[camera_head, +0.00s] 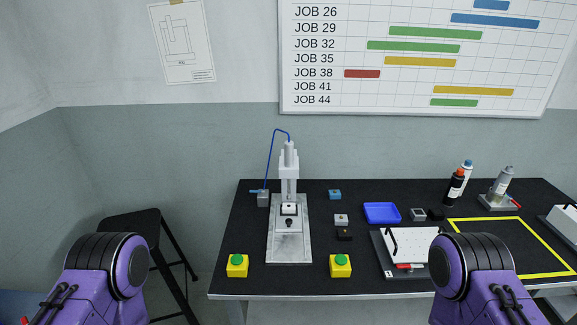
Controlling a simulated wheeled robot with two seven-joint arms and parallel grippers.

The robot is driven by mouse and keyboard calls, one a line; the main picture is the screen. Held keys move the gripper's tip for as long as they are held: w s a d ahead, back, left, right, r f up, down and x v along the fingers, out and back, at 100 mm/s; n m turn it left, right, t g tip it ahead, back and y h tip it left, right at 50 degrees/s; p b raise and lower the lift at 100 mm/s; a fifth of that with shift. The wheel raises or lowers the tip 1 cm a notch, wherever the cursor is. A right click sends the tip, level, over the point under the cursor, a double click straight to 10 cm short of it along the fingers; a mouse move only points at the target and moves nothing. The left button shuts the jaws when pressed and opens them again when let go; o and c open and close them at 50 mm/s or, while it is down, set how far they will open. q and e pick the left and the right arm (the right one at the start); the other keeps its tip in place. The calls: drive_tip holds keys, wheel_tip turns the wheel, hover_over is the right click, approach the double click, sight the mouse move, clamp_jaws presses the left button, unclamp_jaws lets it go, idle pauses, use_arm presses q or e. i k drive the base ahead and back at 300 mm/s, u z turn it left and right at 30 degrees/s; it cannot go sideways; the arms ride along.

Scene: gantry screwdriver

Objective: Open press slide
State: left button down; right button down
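The press (289,170) stands upright near the left part of the black table, on a light grey base plate (289,250). A slide (289,222) with a dark round knob sits low at its front. A small pale part with a dark centre shows on it under the press head. I cannot tell whether the slide is in or out. My two purple arms show at the bottom left and bottom right, short of the press. Neither gripper is in view.
Two yellow boxes with green buttons (237,265) (340,265) flank the press base. A black stool (135,225) stands left of the table (260,287).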

sight(284, 222)
drive_tip(key=z, duration=1.05)
drive_tip(key=k, duration=0.45)
